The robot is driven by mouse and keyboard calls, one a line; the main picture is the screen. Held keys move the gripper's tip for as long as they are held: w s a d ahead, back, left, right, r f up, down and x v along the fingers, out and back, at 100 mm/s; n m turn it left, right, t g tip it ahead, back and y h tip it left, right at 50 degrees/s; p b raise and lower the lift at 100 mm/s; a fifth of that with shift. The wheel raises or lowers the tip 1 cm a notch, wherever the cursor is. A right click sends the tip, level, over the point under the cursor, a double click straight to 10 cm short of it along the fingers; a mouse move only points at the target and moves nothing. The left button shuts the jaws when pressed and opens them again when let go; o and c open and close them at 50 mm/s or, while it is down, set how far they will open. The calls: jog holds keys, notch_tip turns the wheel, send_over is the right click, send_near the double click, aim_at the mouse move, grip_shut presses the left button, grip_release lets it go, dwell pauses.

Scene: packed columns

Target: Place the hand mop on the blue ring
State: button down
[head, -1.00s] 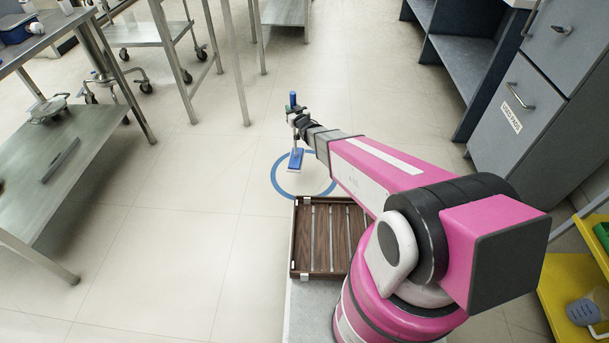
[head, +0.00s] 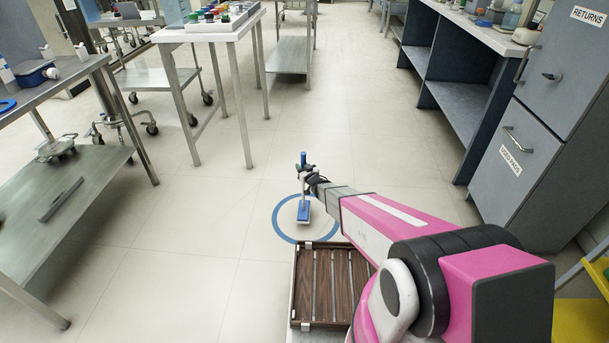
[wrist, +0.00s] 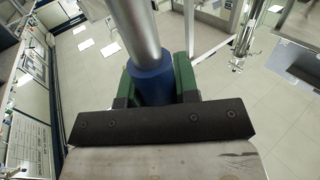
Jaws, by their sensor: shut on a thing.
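The hand mop (head: 303,211) is upright in the head view, with a blue flat head at the bottom and a blue top end. My gripper (head: 306,172) is shut on its handle near the top. In the wrist view, the green fingers of my gripper (wrist: 158,85) close on a blue sleeve of the mop's handle (wrist: 150,75), with a metal pole beyond it. The blue ring (head: 277,221) is on the floor. The mop head appears inside the ring's outline; whether it touches the floor I cannot tell.
My wooden slatted tray (head: 330,285) is just in front of the ring. A steel table with a lower shelf (head: 70,195) stands at left, and a white-topped table (head: 205,30) behind it. Grey drawers (head: 530,140) stand at right. Open floor surrounds the ring.

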jog(key=shift+w+d+f, duration=0.2)
jog(key=shift+w+f, duration=0.1)
jog(key=shift+f, duration=0.55)
jog(key=shift+w+d+f, duration=0.25)
jog(key=shift+f, duration=0.65)
jog(key=shift+w+d+f, duration=0.2)
jog(key=shift+w+f, duration=0.1)
jog(key=shift+f, duration=0.55)
jog(key=shift+f, duration=0.2)
jog(key=c, duration=0.9)
grip_release()
jog(key=shift+o, duration=0.2)
jog(key=shift+r, duration=0.1)
